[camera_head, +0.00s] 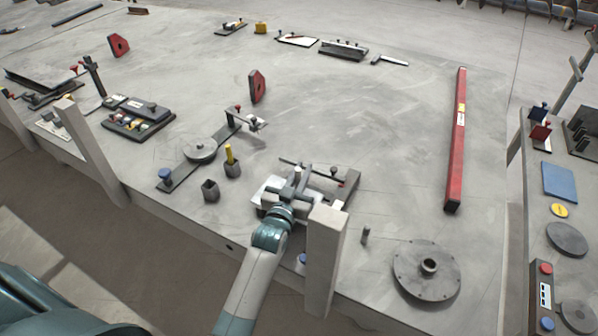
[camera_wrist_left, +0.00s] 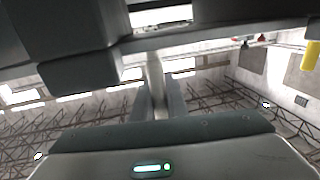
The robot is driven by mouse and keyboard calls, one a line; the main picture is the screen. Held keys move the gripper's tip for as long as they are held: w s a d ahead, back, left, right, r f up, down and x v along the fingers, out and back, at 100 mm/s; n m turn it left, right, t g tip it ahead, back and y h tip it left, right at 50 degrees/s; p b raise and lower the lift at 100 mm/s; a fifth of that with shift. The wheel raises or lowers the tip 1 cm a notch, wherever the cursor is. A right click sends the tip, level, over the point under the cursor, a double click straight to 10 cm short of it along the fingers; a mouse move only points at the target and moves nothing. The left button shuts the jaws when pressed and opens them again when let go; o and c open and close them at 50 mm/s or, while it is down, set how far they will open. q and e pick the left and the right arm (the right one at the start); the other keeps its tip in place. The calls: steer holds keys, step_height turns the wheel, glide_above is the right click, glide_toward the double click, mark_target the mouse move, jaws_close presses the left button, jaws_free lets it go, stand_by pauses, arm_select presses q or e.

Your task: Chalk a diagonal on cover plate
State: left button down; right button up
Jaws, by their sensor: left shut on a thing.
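My left gripper (camera_head: 292,186) reaches in over the near edge of the big grey table, at a small dark fixture (camera_head: 335,188) with rods and a black knob. It is shut. In the left wrist view a pale upright stick-like thing (camera_wrist_left: 156,80) shows between the fingers (camera_wrist_left: 158,104); I cannot tell for sure that it is chalk. A yellow stick (camera_head: 229,153) stands in a dark cup (camera_head: 232,169). A round grey flanged plate (camera_head: 408,279) with a central hub lies at the near right; I cannot tell whether it is the cover plate. My right gripper is not in view.
A pale upright post (camera_head: 324,255) stands just right of my left forearm. An open dark cup (camera_head: 210,191) and a flat bar with a disc (camera_head: 200,150) are to the left. A long red beam (camera_head: 457,150) lies at right. The table middle is mostly clear.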

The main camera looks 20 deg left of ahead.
arm_select(q)
steer(key=shift+w+d+f, duration=0.1)
steer(key=shift+d, duration=0.1)
stand_by(0.3)
steer(key=shift+w+d, duration=0.45)
steer(key=shift+d, duration=0.25)
steer(key=shift+w+d, duration=0.1)
steer(key=shift+d, duration=0.05)
steer(key=shift+w+d, duration=0.3)
steer(key=shift+d, duration=0.3)
steer(key=shift+d, duration=0.15)
stand_by(0.3)
steer(key=shift+w+d, duration=0.45)
steer(key=shift+d, duration=0.3)
steer(key=shift+r+p, duration=0.75)
steer(key=shift+r, duration=0.1)
stand_by(0.7)
